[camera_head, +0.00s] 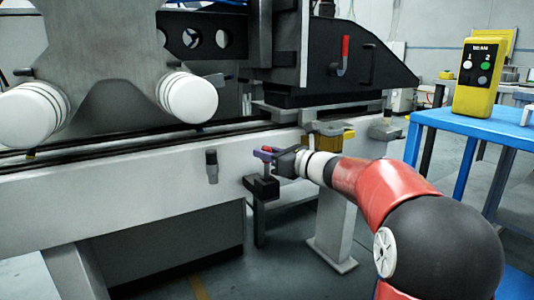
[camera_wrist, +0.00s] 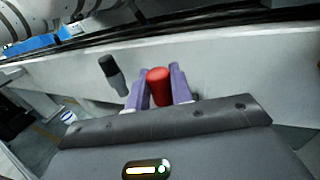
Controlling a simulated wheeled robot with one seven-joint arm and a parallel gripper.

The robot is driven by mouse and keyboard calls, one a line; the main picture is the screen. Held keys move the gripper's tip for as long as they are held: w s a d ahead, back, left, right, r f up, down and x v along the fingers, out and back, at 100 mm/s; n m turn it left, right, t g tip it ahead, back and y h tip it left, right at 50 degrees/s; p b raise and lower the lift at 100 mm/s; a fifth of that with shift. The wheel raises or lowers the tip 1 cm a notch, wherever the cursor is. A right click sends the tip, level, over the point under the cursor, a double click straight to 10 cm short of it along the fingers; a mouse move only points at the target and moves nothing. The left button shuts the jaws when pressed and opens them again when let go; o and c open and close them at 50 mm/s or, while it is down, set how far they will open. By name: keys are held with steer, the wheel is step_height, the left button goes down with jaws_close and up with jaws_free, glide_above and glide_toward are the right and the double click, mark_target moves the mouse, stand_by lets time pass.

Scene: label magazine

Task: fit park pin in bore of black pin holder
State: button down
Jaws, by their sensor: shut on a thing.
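The park pin shows as a red knob (camera_wrist: 158,86) between the two purple fingers of my gripper (camera_wrist: 160,88) in the wrist view. In the head view my gripper (camera_head: 266,152) is shut on the pin, with a bit of red showing at its top. The black pin holder (camera_head: 262,188) is a dark block in front of the pale beam, directly below my gripper. The lower part of the pin is hard to make out against the holder. I cannot tell whether its tip is in the bore. The holder is hidden in the wrist view.
A dark upright peg (camera_head: 211,166) stands out from the pale beam (camera_head: 120,195) left of the holder; it also shows in the wrist view (camera_wrist: 113,74). A yellow-brown block (camera_head: 333,138) sits above my wrist. A blue table (camera_head: 470,125) with a yellow control box (camera_head: 478,78) stands right.

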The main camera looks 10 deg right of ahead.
steer(key=shift+f+b, duration=0.3)
steer(key=shift+f, duration=0.2)
steer(key=c, duration=1.1)
jaws_free()
steer(key=shift+c, duration=0.2)
steer(key=v, duration=0.7)
steer(key=shift+s+d+p, duration=0.25)
steer(key=shift+s+p, duration=0.1)
